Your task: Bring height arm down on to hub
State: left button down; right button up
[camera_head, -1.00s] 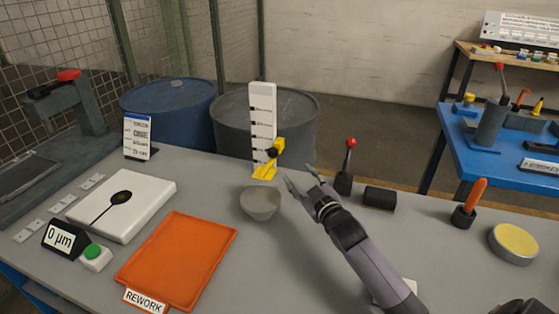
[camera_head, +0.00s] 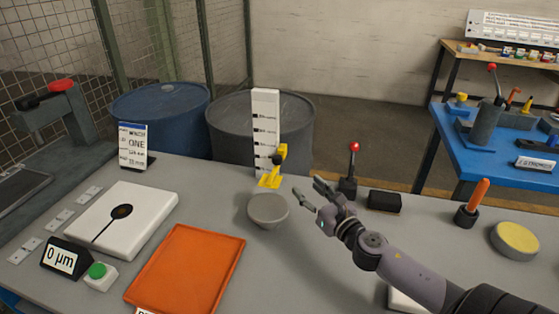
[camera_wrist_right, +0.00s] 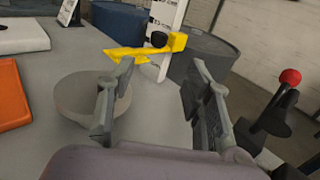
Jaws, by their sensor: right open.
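The yellow height arm (camera_head: 272,177) with a black knob sits low on the white marked height post (camera_head: 265,125) at the back of the bench. The grey round hub (camera_head: 268,209) stands just in front of it. In the right wrist view the yellow arm (camera_wrist_right: 142,52) points left above and behind the hub (camera_wrist_right: 82,98); I cannot tell whether they touch. My right gripper (camera_head: 318,203) is open and empty, right of the hub. In the right wrist view its fingers (camera_wrist_right: 160,88) stand apart, with bare bench between them. My left gripper is not in view.
An orange tray (camera_head: 240,250) and a white plate with a black probe (camera_head: 155,200) lie left. A red-knobbed lever (camera_head: 353,165), a black block (camera_head: 384,202), an orange-handled tool (camera_head: 475,200) and a yellow-topped disc (camera_head: 515,239) stand right. Bench between the tray and lever is partly free.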

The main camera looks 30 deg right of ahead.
aim_at(280, 160)
jog(key=w, duration=0.5)
jog(key=w+p, duration=0.1)
jog(key=w, duration=0.4)
jog(key=w+d, duration=0.1)
jog(key=w, duration=0.4)
jog(key=shift+w+d, duration=0.1)
jog(key=shift+w, duration=0.1)
grip_shut()
